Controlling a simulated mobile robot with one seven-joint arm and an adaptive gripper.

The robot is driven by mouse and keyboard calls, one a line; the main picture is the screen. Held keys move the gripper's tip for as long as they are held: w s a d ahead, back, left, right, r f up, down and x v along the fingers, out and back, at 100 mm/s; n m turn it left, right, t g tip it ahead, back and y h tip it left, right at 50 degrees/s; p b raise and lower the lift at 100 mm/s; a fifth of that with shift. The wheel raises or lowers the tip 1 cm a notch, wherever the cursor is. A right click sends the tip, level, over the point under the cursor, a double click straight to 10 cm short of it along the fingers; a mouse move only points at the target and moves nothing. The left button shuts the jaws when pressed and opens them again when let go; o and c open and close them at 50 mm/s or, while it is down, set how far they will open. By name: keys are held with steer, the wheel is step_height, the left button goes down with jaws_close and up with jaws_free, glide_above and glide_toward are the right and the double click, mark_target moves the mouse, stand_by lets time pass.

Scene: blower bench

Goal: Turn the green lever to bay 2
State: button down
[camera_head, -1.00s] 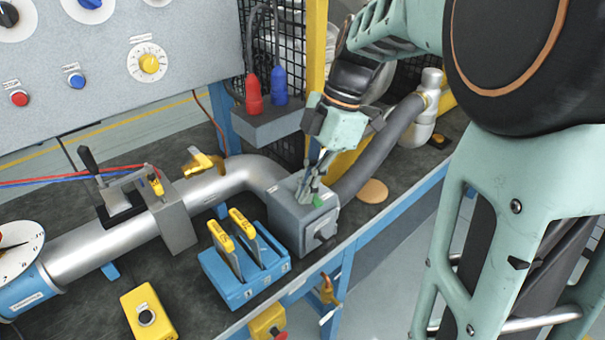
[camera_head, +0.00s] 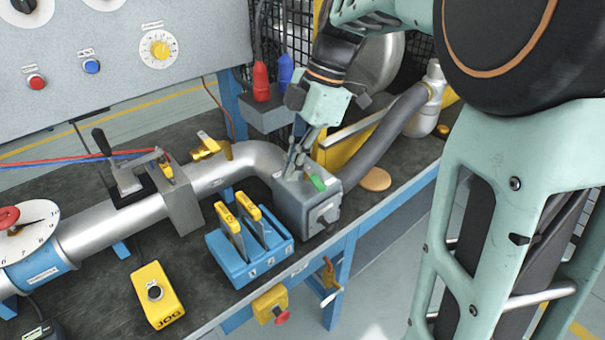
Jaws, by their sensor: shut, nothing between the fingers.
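The green lever (camera_head: 317,184) sits on top of a grey box (camera_head: 312,212) at the end of the silver pipe. Its green tip is near the box's right side; the rest of it is hard to make out. My gripper (camera_head: 292,174) is shut and empty, pointing down at the left part of the box top, just left of the green tip. I cannot tell whether the fingers touch the box or the lever. No bay markings are readable on the box.
A blue rack (camera_head: 236,272) with two yellow-topped plates, marked 1 and 2, stands left of the box. A yellow JOG box (camera_head: 160,296) is at the front. A grey hose (camera_head: 382,142) runs behind right. A tan disc (camera_head: 376,179) lies right of the box.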

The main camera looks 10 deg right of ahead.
steer(key=p+v, duration=0.1)
steer(key=v, duration=0.6)
steer(key=shift+w+d+r, duration=0.2)
steer(key=shift+r, duration=0.05)
